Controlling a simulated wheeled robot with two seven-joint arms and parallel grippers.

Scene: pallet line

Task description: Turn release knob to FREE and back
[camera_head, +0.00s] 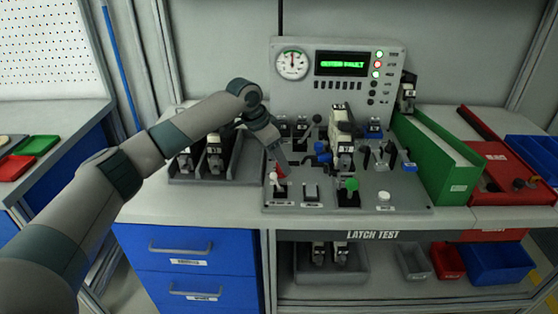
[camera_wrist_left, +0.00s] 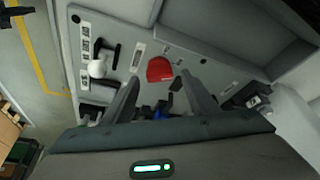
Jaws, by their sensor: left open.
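A grey latch test panel (camera_head: 330,200) stands on the bench with several knobs and levers. A red knob (camera_head: 280,181) sits at its front left, and it also shows as a red cap in the left wrist view (camera_wrist_left: 159,69). Which knob is the release knob I cannot read from the labels. My left gripper (camera_head: 279,165) points down at the red knob from above and behind. In the left wrist view the two fingers of my left gripper (camera_wrist_left: 160,92) are apart, with the red cap between and beyond their tips. I see no contact. My right gripper is not in view.
A green-topped lever (camera_head: 350,185) and a white button (camera_head: 384,197) stand to the right of the red knob. A display (camera_head: 341,64) and gauge (camera_head: 292,64) rise behind. A green box (camera_head: 436,158) flanks the panel at right, a grey tray (camera_head: 245,169) at left.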

